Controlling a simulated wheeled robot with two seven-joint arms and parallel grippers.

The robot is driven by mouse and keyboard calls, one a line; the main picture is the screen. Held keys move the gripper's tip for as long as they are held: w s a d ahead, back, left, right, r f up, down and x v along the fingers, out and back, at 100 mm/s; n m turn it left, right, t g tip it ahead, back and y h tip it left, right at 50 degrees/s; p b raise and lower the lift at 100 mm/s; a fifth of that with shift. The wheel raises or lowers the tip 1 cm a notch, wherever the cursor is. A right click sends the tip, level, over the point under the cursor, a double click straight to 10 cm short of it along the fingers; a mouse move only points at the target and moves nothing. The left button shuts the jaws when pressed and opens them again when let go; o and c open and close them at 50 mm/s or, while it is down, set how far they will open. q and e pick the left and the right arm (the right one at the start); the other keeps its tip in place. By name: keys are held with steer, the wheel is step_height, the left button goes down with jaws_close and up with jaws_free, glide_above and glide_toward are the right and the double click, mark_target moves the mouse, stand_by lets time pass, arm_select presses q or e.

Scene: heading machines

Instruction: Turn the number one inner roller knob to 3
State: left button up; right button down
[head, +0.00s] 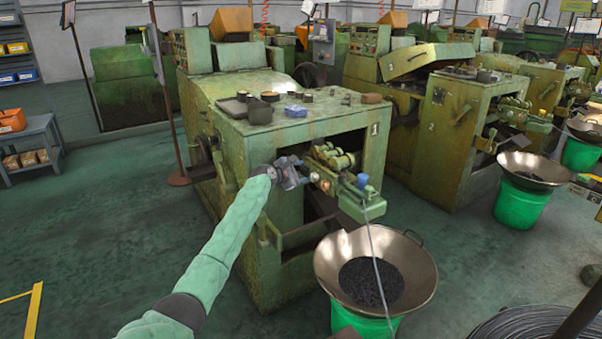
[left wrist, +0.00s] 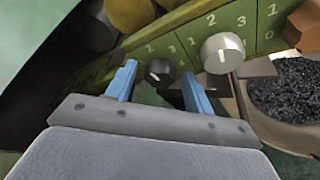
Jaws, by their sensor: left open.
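The machine marked 1 (head: 262,215) stands in the middle of the head view, with a roller assembly (head: 335,168) at its front opening. My left gripper (head: 303,172) reaches in beside these rollers. In the left wrist view its two blue fingers (left wrist: 158,72) are open, one on each side of a small black knob (left wrist: 160,71). I cannot tell whether they touch it. Numbers 1 to 4 surround this knob on a green panel. A larger white knob (left wrist: 223,53) sits to its right with its own numbers. Which knob is the inner one is not labelled. My right gripper is not in view.
A wide metal bowl of dark small parts (head: 372,280) stands on a green bucket right of my left arm. A brass roller (left wrist: 130,14) is close above the fingers. Loose tools and cups (head: 262,108) lie on the machine top.

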arm_select(q)
steer(key=c, duration=1)
steer(key=shift+f, duration=0.1)
